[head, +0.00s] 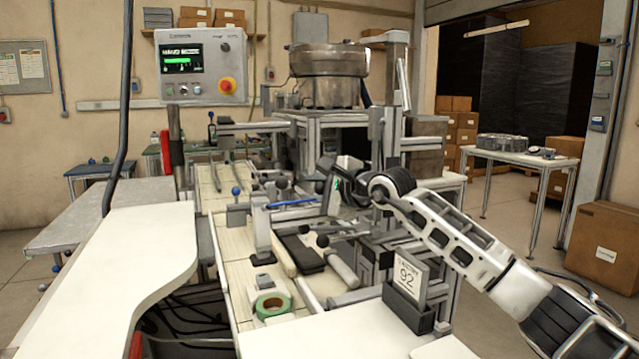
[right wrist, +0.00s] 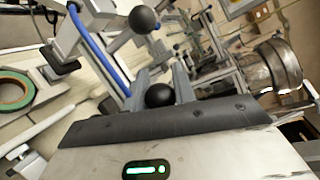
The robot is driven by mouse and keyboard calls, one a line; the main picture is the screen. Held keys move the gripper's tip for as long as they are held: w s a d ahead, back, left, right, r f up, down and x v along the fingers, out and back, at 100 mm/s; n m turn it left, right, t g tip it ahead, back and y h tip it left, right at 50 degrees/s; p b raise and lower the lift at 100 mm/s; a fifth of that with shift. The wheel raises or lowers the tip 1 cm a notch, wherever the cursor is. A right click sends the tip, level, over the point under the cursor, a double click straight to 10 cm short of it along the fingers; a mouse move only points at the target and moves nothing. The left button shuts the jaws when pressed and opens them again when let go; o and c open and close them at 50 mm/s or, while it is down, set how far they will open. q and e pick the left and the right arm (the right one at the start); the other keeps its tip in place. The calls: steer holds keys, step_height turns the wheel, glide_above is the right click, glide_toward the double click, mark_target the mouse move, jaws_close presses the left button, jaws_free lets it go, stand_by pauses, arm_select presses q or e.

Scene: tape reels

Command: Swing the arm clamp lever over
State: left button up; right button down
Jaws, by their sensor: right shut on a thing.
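My right gripper (head: 328,172) is over the machine's middle in the head view, its arm coming in from the right. In the right wrist view its two grey fingers (right wrist: 168,84) stand either side of a black ball knob (right wrist: 159,95), shut on it. This appears to be a knob of the arm clamp lever; the lever's shaft is mostly hidden by the gripper. Another black ball knob (right wrist: 143,19) stands free on a metal arm close by, beside a blue hose (right wrist: 88,42). My left gripper is not in view.
A green tape reel (head: 272,306) lies at the front of the light bench. A control box (head: 196,66) and a metal bowl (head: 329,75) stand behind.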

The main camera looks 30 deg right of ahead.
steer(key=shift+a+f, duration=0.15)
steer(key=shift+f, duration=0.1)
steer(key=shift+n, duration=0.3)
steer(key=c, duration=1.1)
jaws_free()
steer(key=shift+c, duration=0.2)
steer(key=shift+f, duration=0.1)
